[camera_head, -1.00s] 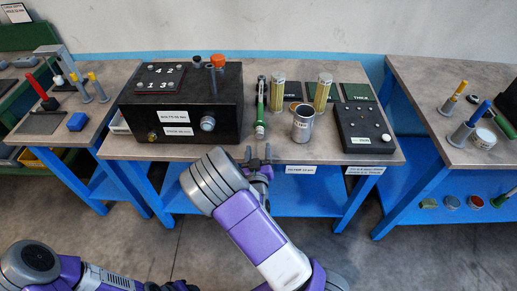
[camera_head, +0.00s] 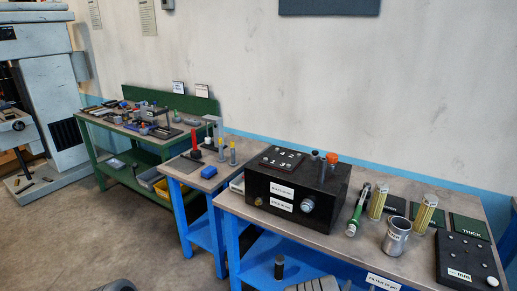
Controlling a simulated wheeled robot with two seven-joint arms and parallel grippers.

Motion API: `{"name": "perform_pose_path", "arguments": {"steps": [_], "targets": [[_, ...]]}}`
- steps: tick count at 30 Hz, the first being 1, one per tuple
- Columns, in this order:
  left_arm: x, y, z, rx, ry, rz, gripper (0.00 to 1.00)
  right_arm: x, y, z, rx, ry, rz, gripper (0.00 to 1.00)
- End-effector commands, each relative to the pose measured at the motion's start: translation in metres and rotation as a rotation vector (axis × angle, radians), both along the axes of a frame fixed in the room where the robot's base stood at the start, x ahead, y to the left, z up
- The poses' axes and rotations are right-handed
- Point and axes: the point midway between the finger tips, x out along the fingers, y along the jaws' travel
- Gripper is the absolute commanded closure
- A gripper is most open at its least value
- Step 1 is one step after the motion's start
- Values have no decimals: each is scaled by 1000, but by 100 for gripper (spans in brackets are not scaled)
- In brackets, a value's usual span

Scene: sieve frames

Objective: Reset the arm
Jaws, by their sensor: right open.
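My right gripper (camera_head: 347,285) barely shows at the bottom edge, in front of the workbench (camera_head: 235,206) and below its top. Most of it is cut off, and I see nothing held in it. Beside it a ribbed grey part of my right arm shows. My left gripper is out of view; only a grey bit of my left arm shows at the bottom.
The bench holds a black box (camera_head: 318,209), a green-handled tool (camera_head: 358,210), a metal cup (camera_head: 397,236), yellow cylinders and a black panel (camera_head: 467,262). A dark cylinder (camera_head: 279,267) stands below the bench top. A green bench (camera_head: 110,165) and open floor lie left.

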Motion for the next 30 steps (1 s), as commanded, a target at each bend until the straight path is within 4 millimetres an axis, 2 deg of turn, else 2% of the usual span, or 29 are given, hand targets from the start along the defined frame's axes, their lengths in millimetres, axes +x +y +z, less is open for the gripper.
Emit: {"name": "perform_pose_path", "arguments": {"steps": [1, 5, 11, 14, 17, 18, 21, 24, 27, 30], "targets": [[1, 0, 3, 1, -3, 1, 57, -5, -2, -15, 35, 51, -6, 40], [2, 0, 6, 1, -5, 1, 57, -16, 2, -56, 127, 181, -4, 40], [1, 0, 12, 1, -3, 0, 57, -48, 20, -123, 306, 418, 5, 40], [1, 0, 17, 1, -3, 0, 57, -77, 41, -162, 436, 579, 21, 40], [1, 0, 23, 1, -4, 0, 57, -118, 78, -199, 612, 783, 58, 40], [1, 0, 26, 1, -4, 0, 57, -137, 97, -209, 689, 869, 81, 40], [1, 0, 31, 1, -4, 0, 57, -176, 141, -218, 853, 1048, 154, 40], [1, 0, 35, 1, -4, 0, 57, -204, 175, -214, 966, 1171, 229, 40], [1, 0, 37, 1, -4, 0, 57, -219, 194, -208, 1029, 1244, 283, 40], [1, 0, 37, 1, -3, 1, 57, -226, 203, -204, 1054, 1277, 310, 40]]}}
